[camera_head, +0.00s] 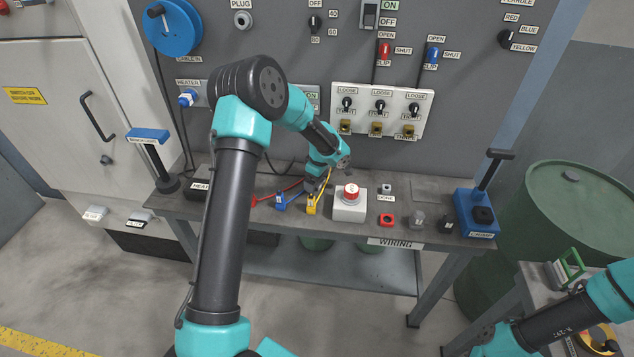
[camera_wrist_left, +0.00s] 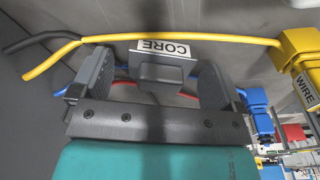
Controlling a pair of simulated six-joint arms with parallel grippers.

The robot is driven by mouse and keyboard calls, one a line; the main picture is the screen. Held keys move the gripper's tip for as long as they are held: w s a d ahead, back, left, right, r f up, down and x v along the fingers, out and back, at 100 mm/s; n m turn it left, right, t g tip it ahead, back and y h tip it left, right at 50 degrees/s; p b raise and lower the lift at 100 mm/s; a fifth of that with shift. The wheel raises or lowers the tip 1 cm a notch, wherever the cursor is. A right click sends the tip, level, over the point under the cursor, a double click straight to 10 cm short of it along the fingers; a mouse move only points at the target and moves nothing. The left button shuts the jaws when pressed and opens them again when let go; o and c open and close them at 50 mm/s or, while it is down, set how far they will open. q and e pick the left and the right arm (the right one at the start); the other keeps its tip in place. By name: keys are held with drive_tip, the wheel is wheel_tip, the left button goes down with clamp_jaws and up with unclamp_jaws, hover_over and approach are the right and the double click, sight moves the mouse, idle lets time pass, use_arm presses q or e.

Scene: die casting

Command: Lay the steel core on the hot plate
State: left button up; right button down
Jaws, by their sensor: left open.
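The steel core (camera_wrist_left: 158,74) is a dark grey block beside a white CORE label in the left wrist view. It shows between the two spread fingers of my left gripper (camera_wrist_left: 155,82), with gaps on both sides. In the head view my left gripper (camera_head: 318,184) is low over the bench, behind the wire blocks, and the core is hidden or too small to tell there. A dark flat box with a partly covered HEAT label (camera_head: 200,187), which looks like the hot plate, stands at the bench's left, partly behind my left arm. My right gripper is out of view.
Red, blue (camera_head: 281,201) and yellow (camera_head: 312,204) wire blocks stand close in front of the gripper; the yellow wire passes near it. A red button box (camera_head: 350,205) is to the right. A control panel rises behind.

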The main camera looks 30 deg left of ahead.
use_arm(q)
drive_tip(key=shift+f, duration=0.1)
idle(0.4)
drive_tip(key=c, duration=1.4)
wheel_tip(320, 180, up, 18)
drive_tip(key=shift+r, duration=0.1)
idle(0.4)
